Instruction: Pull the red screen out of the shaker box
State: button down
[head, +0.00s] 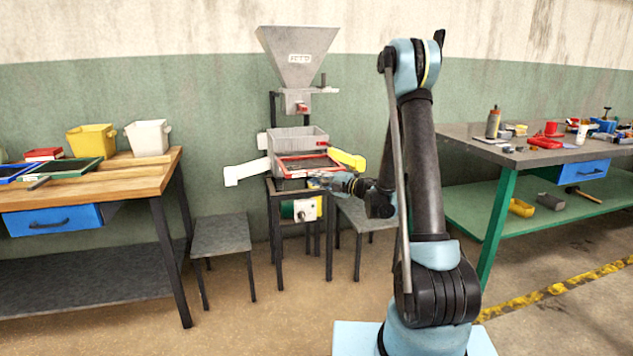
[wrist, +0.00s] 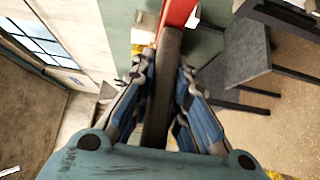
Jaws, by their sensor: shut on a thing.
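The grey shaker box (head: 297,135) stands on a dark stand below the hopper. The red screen (head: 290,158) shows as a red frame at the box's front, sticking out toward me at least in part; how much is still inside is hard to tell. My gripper (head: 322,181) is at the front of the screen, low and right of its middle. In the wrist view my gripper (wrist: 163,70) is shut on a dark bar (wrist: 158,110) that runs up to the red screen (wrist: 178,12). The bar looks like the screen's handle.
A white chute (head: 245,171) sticks out left of the box and a yellow one (head: 346,158) right. The hopper (head: 298,55) hangs above. Grey stools (head: 220,234) flank the stand. A wooden table (head: 120,175) is at left, a green-legged workbench (head: 460,140) at right.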

aim_at(320, 182)
jog(key=shift+s+d, duration=0.1)
jog(key=shift+d, duration=0.05)
jog(key=shift+s+d, duration=0.35)
jog(key=shift+s, duration=0.55)
jog(key=shift+s+d, duration=0.3)
jog(key=shift+s, duration=0.55)
